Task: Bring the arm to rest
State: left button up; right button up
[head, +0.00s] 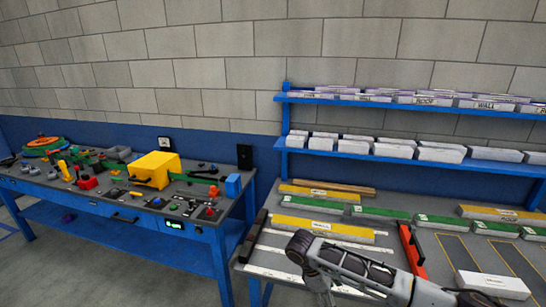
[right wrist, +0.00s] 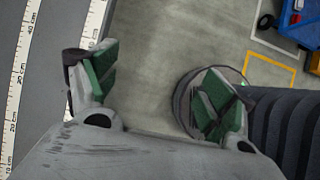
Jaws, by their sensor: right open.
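My right arm comes in from the lower right in the head view, over the front part of the right workbench (head: 262,268). Its gripper (head: 322,290) points down near the bench's front edge and is partly cut off by the frame. In the right wrist view the two green-padded fingers (right wrist: 155,92) stand wide apart with nothing between them but grey floor (right wrist: 150,50). My left gripper is in neither view.
Yellow panels (head: 322,229), green panels (head: 380,213), a red level (head: 411,250) and a white block (head: 492,285) lie on the right bench. A blue shelf rack (head: 345,155) stands behind. A blue tool table (head: 110,205) is at left. A white ruler strip (right wrist: 30,65) runs along the bench.

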notch_tip(320, 180, down, 19)
jog(key=w+a+m+t+y, duration=0.1)
jog(key=a+m+y, duration=0.2)
jog(key=m+y, duration=0.1)
jog(key=s+d+f+m+t+y, duration=0.15)
jog(key=s+f, duration=0.25)
jog(key=f, duration=0.4)
jog(key=s+d+f+m, duration=0.2)
jog(key=s+f+m, duration=0.1)
jog(key=f, duration=0.5)
jog(key=s+d+f+m, duration=0.1)
jog(key=s+d+f, duration=0.1)
jog(key=s+f, duration=0.5)
jog(key=s+d+f+m, duration=0.1)
jog(key=s+d+f, duration=0.3)
jog(key=s, duration=0.5)
jog(key=s+f+m, duration=0.1)
jog(key=s+f, duration=0.2)
jog(key=s, duration=0.8)
jog(key=s+d+f+m, duration=0.1)
jog(key=s+f, duration=0.3)
jog(key=s, duration=0.7)
jog(key=shift+s+d, duration=0.15)
jog(key=shift+s, duration=0.2)
